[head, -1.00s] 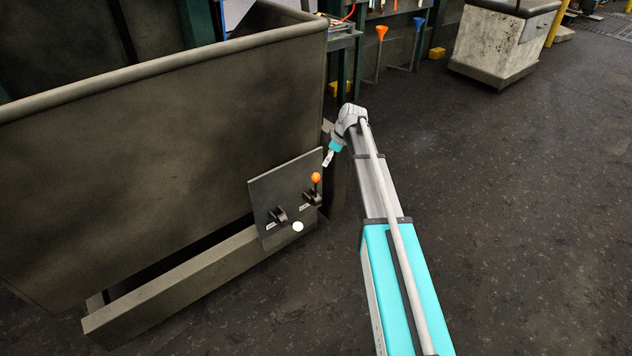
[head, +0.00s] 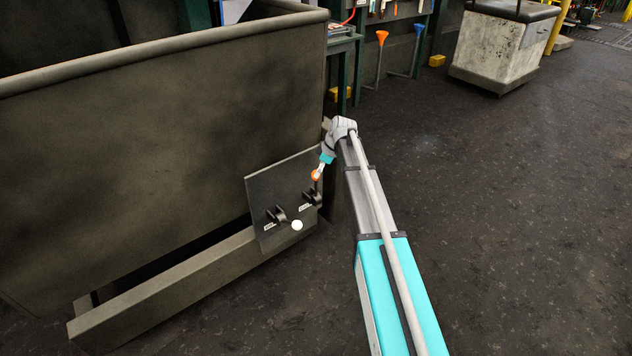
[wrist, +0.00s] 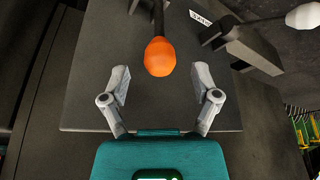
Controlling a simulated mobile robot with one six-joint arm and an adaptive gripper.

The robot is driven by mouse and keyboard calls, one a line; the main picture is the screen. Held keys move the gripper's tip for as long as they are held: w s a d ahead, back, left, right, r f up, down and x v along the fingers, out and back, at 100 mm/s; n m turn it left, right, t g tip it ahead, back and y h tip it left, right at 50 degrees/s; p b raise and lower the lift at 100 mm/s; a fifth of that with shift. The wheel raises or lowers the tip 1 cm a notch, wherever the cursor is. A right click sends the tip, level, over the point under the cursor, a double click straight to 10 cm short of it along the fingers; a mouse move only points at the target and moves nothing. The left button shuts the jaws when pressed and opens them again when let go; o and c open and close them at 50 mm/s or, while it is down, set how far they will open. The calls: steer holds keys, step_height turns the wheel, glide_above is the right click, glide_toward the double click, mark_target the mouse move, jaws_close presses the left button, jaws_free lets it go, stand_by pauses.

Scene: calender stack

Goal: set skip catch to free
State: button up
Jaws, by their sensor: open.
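A dark control panel (head: 262,190) on the side of the large skip carries two levers. One has an orange knob (head: 315,175), the other a white knob (head: 297,225). Small labels sit beside the levers; I cannot read which one is the skip catch. My gripper (head: 318,170) is at the orange knob in the head view and partly covers it. In the wrist view my open gripper (wrist: 162,82) has its fingers apart, with the orange knob (wrist: 160,57) centred just beyond the fingertips, not visibly gripped. The white knob (wrist: 305,16) shows at the upper right.
The skip (head: 150,120) fills the left, with a low beam (head: 170,290) along its foot. A green-framed bench (head: 345,45) stands behind. Orange (head: 382,38) and blue (head: 419,22) funnels are at the back.

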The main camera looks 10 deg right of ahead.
mark_target(316, 186)
steer(key=shift+b+x, duration=1.5)
steer(key=shift+x, duration=0.45)
jaws_close()
